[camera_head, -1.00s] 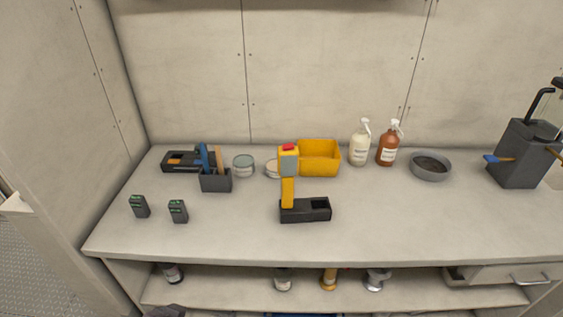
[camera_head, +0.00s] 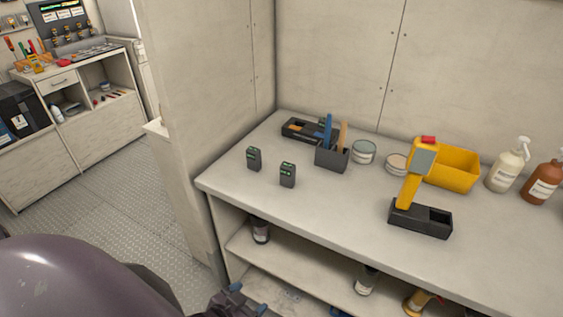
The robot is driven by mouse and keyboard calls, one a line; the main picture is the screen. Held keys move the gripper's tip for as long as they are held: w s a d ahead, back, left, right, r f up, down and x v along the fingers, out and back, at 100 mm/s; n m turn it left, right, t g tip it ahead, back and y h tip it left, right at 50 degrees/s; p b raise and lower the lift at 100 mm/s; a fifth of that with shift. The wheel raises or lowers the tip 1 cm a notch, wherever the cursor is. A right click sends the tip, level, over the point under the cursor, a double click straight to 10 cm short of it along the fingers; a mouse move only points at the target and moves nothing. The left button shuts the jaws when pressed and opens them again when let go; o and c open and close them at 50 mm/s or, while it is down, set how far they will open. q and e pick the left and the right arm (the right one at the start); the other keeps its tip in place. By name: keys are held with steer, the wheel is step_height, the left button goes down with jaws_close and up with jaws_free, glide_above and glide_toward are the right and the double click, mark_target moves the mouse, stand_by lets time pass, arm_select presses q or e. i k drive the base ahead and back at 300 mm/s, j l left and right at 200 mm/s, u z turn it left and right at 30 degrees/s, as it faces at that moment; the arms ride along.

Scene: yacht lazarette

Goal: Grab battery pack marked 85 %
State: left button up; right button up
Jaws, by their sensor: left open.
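Two small dark battery packs with green displays stand upright on the worktop, near its left end. One battery pack (camera_head: 254,159) is further left and back; the other battery pack (camera_head: 287,175) is to its right and nearer the front. Their markings are too small to read, so I cannot tell which shows 85 %. My left gripper (camera_head: 237,299) is only partly in view at the bottom edge, low in front of the bench and well apart from both packs. It is open. My right gripper is out of view.
The worktop (camera_head: 325,215) is clear in front of the packs. Behind and right are a dark tray (camera_head: 299,130), a tool holder (camera_head: 332,158), tins (camera_head: 364,152), a yellow tool in a black base (camera_head: 421,219), a yellow bin (camera_head: 455,170) and spray bottles (camera_head: 507,167). A wall panel rises at left.

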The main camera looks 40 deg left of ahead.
mark_target(287, 171)
steer(key=u, duration=1.05)
